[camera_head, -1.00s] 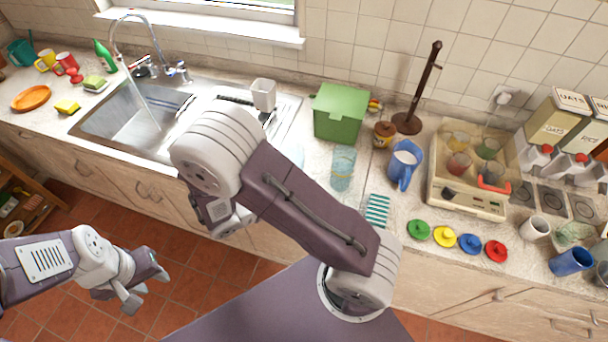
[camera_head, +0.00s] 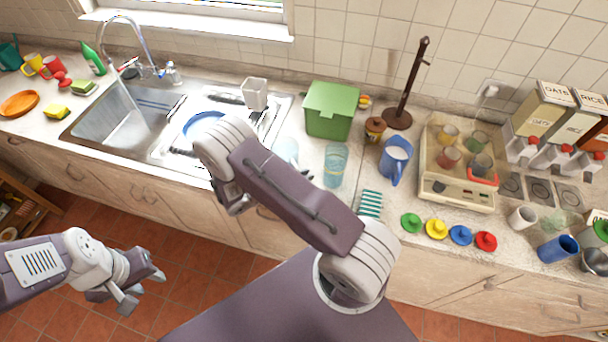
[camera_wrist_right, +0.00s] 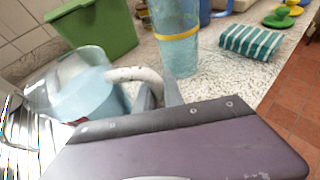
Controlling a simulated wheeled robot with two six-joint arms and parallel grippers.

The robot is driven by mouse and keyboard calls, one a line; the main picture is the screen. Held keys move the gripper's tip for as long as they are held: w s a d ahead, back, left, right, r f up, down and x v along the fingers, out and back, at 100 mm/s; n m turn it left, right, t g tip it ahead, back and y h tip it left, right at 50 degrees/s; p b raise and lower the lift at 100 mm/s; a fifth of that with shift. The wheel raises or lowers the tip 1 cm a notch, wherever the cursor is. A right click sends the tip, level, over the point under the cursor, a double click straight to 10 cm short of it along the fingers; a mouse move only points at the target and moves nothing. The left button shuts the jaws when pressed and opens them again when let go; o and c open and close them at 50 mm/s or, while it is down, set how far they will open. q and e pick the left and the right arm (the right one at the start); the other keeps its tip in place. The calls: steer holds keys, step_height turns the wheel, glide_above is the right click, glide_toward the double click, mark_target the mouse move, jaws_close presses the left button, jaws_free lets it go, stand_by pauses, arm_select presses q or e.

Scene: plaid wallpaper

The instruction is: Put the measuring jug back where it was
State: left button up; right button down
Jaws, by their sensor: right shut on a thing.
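The measuring jug (camera_wrist_right: 85,85) is clear with bluish contents and a whitish handle. In the right wrist view it is at the left, by the metal drainer's edge. My right gripper (camera_wrist_right: 158,93) is shut on its handle. I cannot tell whether the jug's base touches the counter. In the head view only part of the jug (camera_head: 286,150) shows, beside my right arm, which hides the right gripper's fingers. My left gripper (camera_head: 143,287) is open and empty, low at the left over the floor.
A clear tumbler with a yellow band (camera_head: 335,165) stands close right of the jug. A green box (camera_head: 331,110) is behind, and a blue pitcher (camera_head: 395,160) further right. A striped cloth (camera_head: 370,204) lies in front. The sink drainer (camera_head: 180,140) with a blue-rimmed plate (camera_head: 203,122) is left.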

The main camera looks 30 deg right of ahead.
steer(key=shift+f, duration=0.1)
steer(key=shift+f, duration=0.1)
steer(key=c, duration=1.9)
jaws_free()
steer(key=shift+f, duration=0.1)
steer(key=o, duration=0.4)
steer(key=shift+o, duration=0.2)
